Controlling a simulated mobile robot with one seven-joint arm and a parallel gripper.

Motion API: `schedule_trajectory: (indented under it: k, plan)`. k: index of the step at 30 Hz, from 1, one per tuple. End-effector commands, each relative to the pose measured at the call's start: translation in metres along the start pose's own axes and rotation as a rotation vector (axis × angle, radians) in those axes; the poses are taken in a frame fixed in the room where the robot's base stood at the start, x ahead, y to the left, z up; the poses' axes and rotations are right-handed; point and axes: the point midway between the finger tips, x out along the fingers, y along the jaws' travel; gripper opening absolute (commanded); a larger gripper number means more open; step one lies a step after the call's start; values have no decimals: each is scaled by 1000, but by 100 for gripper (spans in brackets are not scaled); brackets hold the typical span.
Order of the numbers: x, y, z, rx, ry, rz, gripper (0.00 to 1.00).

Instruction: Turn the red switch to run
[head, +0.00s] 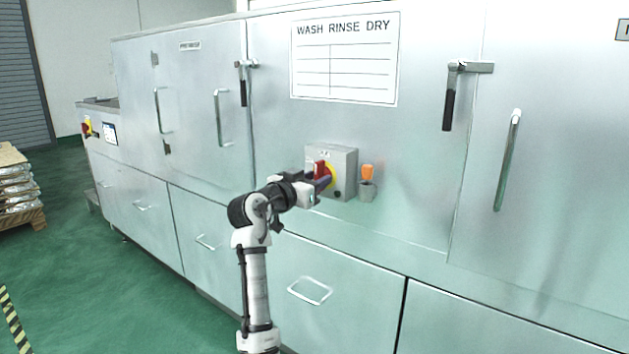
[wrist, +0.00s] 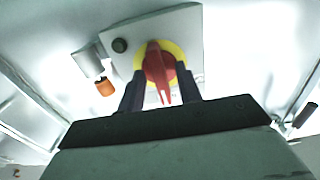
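The red switch (head: 320,170) is a rotary knob on a yellow disc, on the front of a grey box (head: 345,158) fixed to the steel machine. In the wrist view the red switch (wrist: 157,67) shows its handle pointing down the picture, with yellow visible around it. My gripper (head: 318,186) is at the box front and covers part of the disc in the head view. In the wrist view the dark fingers of my gripper (wrist: 159,74) stand apart, one on each side of the knob, with gaps visible. Contact with the knob cannot be told.
An orange-topped item sits in a small grey holder (head: 367,191) right of the box. Door handles (head: 448,108) stick out from the machine. A WASH RINSE DRY sign (head: 345,60) hangs above. Another red and yellow switch (head: 87,128) is at the far left. Green floor lies open at left.

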Motion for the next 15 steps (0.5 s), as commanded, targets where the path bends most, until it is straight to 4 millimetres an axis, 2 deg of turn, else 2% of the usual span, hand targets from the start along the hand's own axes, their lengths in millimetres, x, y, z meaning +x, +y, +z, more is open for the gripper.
schedule_trajectory:
  k: [5,8,15]
  plan:
    - [-5,0,0,0,0,-1,35]
    - [-18,-1,0,1,2,-2,35]
    - [-71,-1,1,1,3,-4,35]
